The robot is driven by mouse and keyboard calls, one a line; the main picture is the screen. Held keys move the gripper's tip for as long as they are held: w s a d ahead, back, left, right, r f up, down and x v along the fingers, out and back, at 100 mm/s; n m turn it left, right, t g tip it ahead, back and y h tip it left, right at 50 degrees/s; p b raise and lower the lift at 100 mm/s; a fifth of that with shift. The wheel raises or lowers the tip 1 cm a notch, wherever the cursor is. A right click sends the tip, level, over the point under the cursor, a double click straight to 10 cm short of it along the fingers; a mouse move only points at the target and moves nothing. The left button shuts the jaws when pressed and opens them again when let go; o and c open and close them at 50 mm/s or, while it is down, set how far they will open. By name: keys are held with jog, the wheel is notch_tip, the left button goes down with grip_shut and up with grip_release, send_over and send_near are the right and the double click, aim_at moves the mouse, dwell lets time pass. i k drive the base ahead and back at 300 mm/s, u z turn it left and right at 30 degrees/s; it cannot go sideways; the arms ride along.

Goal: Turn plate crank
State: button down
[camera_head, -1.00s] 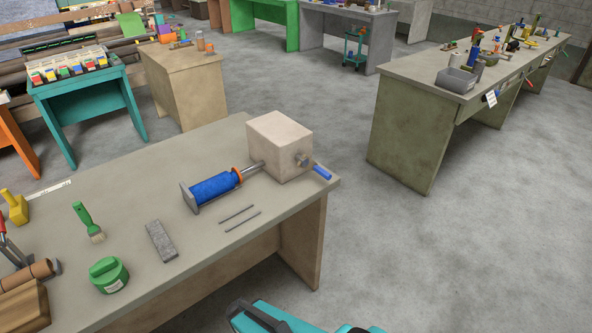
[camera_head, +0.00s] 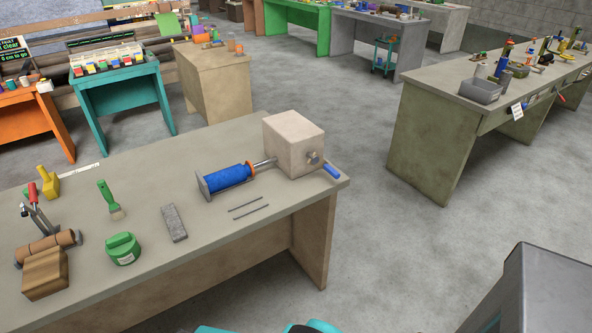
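A beige box-shaped housing (camera_head: 288,143) stands at the right end of the near workbench (camera_head: 150,172). On its right face is a round metal hub (camera_head: 313,157), and a short blue handle (camera_head: 331,170) shows beside it, low near the bench's end; this looks like the crank. A metal shaft runs left from the housing through an orange collar (camera_head: 251,167) to a blue ribbed spool (camera_head: 226,176) with a square grey plate (camera_head: 203,187) at its far left. My gripper is not in view; only dark grey and teal parts of my body show at the lower edge.
On the bench lie two thin rods (camera_head: 249,208), a grey block (camera_head: 174,223), a green-handled brush (camera_head: 108,200), a green container (camera_head: 123,249) and a wooden clamp-like tool (camera_head: 47,262). Open floor (camera_head: 380,240) lies between this bench and the green-grey bench (camera_head: 434,130) at right.

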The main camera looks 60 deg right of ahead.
aim_at(314, 159)
jog(key=u, duration=0.5)
jog(key=k, duration=1.65)
jog(key=z, duration=0.2)
jog(key=i, duration=1)
jog(key=z, duration=0.05)
